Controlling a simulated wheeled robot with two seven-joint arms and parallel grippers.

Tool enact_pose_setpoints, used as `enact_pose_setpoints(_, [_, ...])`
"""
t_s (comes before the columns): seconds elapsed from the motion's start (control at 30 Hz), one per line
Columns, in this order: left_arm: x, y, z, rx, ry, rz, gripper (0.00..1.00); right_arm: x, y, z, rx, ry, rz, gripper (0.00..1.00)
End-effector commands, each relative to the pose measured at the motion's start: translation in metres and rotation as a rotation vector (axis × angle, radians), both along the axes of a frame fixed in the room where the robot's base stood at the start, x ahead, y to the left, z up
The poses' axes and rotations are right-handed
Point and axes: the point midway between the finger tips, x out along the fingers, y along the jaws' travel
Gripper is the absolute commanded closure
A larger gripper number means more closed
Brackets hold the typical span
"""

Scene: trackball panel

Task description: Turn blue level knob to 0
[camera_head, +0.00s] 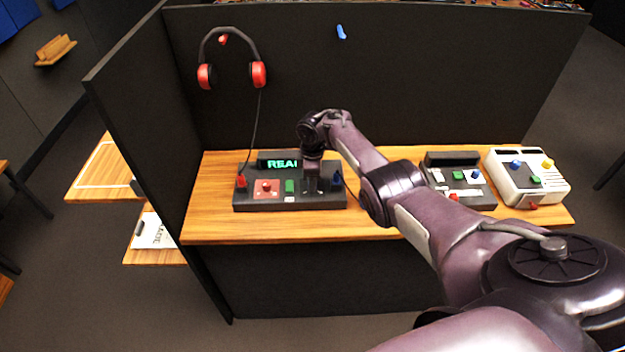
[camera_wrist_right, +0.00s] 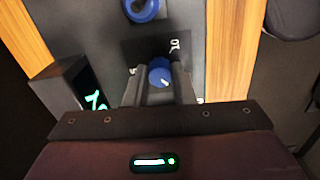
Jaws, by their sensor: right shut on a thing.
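The dark trackball panel (camera_head: 222,203) sits at the left part of the wooden desk. My right gripper (camera_head: 313,187) points straight down over the panel's right half. In the right wrist view the blue knob (camera_wrist_right: 160,70) sits between the two fingers of my right gripper (camera_wrist_right: 160,84), which are shut on it. A small white mark shows on the knob's top. A white "10" is printed on the dark plate beside the knob; other scale marks are mostly covered by the fingers. In the head view my gripper hides this knob. My left gripper is in neither view.
Close by are another blue round part (camera_wrist_right: 143,9), a red control (camera_head: 266,187), a green button (camera_head: 290,186) and a lit display (camera_head: 282,163). Two other panels, one dark (camera_head: 452,158) and one white (camera_head: 503,182), stand to the right. A partition (camera_head: 300,110) rises behind the desk.

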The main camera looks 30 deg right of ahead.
Motion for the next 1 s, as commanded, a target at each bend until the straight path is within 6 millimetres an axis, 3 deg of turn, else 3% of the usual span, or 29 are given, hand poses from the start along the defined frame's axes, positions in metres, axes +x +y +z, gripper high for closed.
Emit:
enact_pose_setpoints(0.27, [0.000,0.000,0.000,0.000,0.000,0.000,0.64,0.000,0.000,0.000,-0.001,-0.001,0.002,1.00])
enact_pose_setpoints(0.3, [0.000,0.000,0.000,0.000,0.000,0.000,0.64,0.000,0.000,0.000,-0.001,-0.001,0.002,0.72])
enact_pose_setpoints(0.43, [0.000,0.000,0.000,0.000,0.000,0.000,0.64,0.000,0.000,0.000,-0.001,-0.001,0.001,0.55])
enact_pose_setpoints(0.77, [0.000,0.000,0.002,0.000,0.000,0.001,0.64,0.001,0.000,0.005,0.000,-0.001,0.000,0.55])
enact_pose_setpoints(1.0, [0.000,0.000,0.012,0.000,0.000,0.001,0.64,0.001,0.000,0.042,0.001,-0.003,0.001,0.55])
